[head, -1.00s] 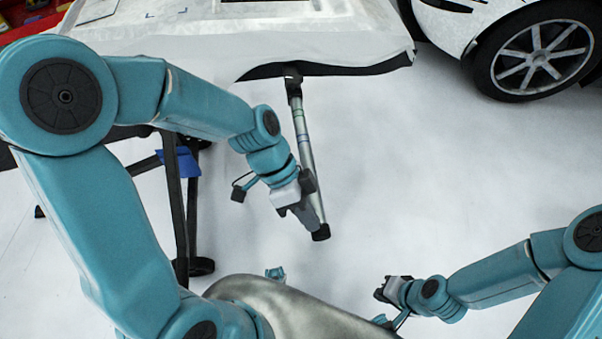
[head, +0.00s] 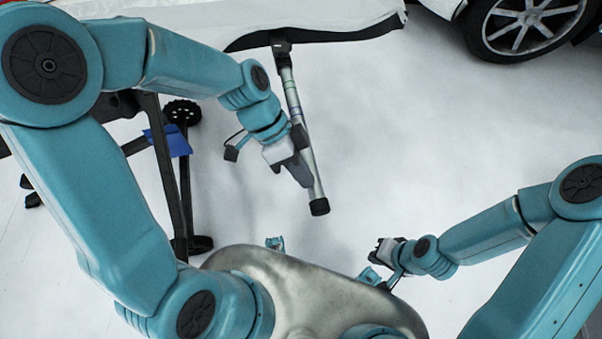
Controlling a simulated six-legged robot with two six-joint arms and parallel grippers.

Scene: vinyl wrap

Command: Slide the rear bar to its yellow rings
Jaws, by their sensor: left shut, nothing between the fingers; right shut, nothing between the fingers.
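The bar (head: 291,92) is a silver tube with a black end cap and faint green and blue-purple bands. It runs from a black holder under the draped table's edge down towards me. No yellow rings can be made out on it. My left gripper (head: 304,178) is shut and empty at the left side of the bar's lower part, close to the end cap; I cannot tell whether it touches the bar. My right gripper (head: 377,250) is shut and empty, low at the right, well apart from the bar.
The table (head: 190,18) with a white sheet spans the top. Dark stand legs (head: 165,165) with a blue wrapping (head: 172,142) are at the left. A car wheel (head: 520,25) is at the top right. The white floor right of the bar is clear.

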